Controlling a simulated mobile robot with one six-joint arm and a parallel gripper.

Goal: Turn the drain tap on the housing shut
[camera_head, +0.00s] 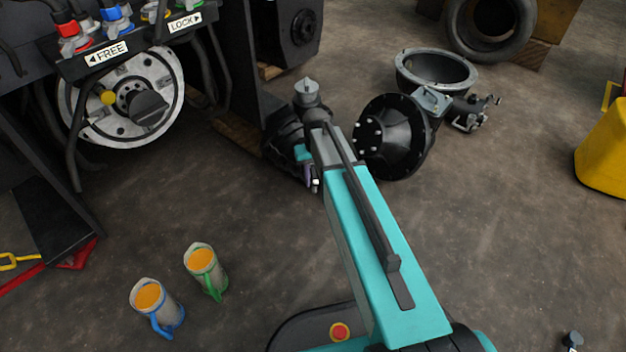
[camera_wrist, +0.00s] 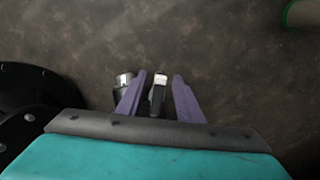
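The drain tap's lever, dark with a pale tip (camera_wrist: 157,92), shows in the wrist view between the two purple fingers of my gripper (camera_wrist: 160,76). The fingers stand apart, with a gap to the right of the lever; the lever is nearer the left finger, and I cannot tell whether they touch. A metal cylinder (camera_wrist: 124,82) sits just left of the left finger. The black housing (camera_wrist: 30,85) shows at the left edge. In the head view my gripper (camera_head: 311,180) is low beside a dark housing (camera_head: 283,140), which my arm partly hides.
A black flanged cone (camera_head: 395,135) and a grey ring-shaped casting (camera_head: 437,70) lie right of my arm. A jug with a green handle (camera_head: 208,270) and one with a blue handle (camera_head: 160,310) stand on the floor. A hub plate (camera_head: 90,120) is at upper left.

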